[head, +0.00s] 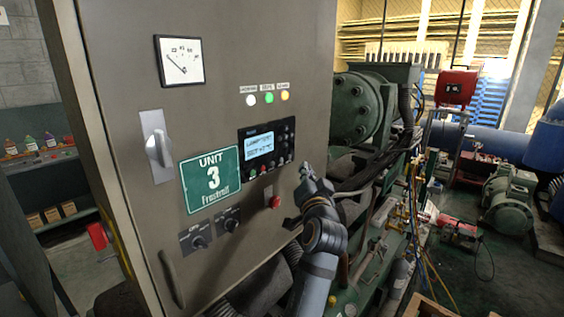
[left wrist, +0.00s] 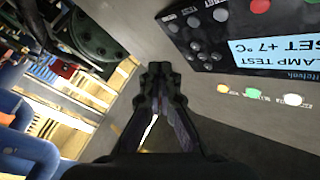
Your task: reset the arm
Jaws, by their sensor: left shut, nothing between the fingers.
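My left gripper (head: 307,172) is shut and empty, just right of the control panel's buttons at the cabinet's right edge. In the left wrist view its closed fingertips (left wrist: 160,70) point past the panel edge, touching nothing that I can make out. The control panel (head: 283,131) has a lit display (head: 260,146), which reads LAMP TEST, SET +7 °C in the left wrist view (left wrist: 285,55). White (head: 251,99), green (head: 268,97) and amber (head: 285,95) lamps above it are lit. My right gripper is not in view.
The grey cabinet (head: 225,60) carries a gauge (head: 180,61), a rotary handle (head: 157,147), a UNIT 3 sign (head: 211,180), two knobs (head: 197,240) and a red button (head: 275,202). Green compressor machinery (head: 358,105) and hoses stand close on the right. Shelves (head: 50,215) are at left.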

